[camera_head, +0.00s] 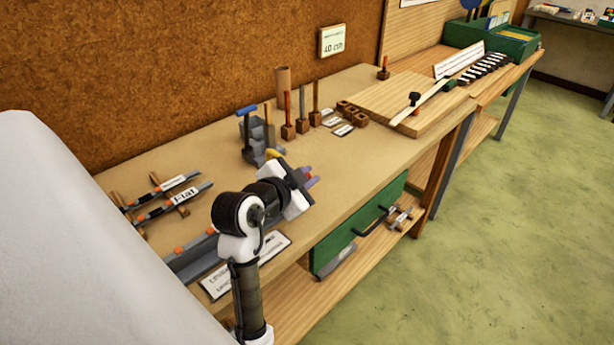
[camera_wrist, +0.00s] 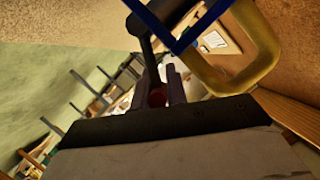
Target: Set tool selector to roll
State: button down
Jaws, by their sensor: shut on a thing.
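A grey bench machine (camera_head: 250,130) with a blue top piece stands on the workbench. I cannot read any selector marking or tell its setting. My gripper (camera_head: 309,178) is beside this machine, to its lower right, above the bench. In the wrist view my gripper (camera_wrist: 166,88) is shut on a small dark red piece (camera_wrist: 157,97), mostly hidden between the fingers. A dark lever (camera_wrist: 147,38) runs down close to the fingers. I cannot tell whether the red piece belongs to it. A yellow curved part (camera_wrist: 240,70) and a blue bar (camera_wrist: 190,32) are close on the right.
Dark bars, one with a "Flat" label (camera_head: 185,194), lie on the left of the workbench (camera_head: 190,150). Upright tools in wooden blocks (camera_head: 302,125) stand behind the gripper. The right bench front is clear.

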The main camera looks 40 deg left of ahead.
jog(key=c, duration=1.4)
grip_release()
jog(key=shift+s, duration=0.1)
jog(key=b+v, duration=0.3)
jog(key=v, duration=1)
jog(key=shift+s+r, duration=0.15)
jog(key=shift+s, duration=0.2)
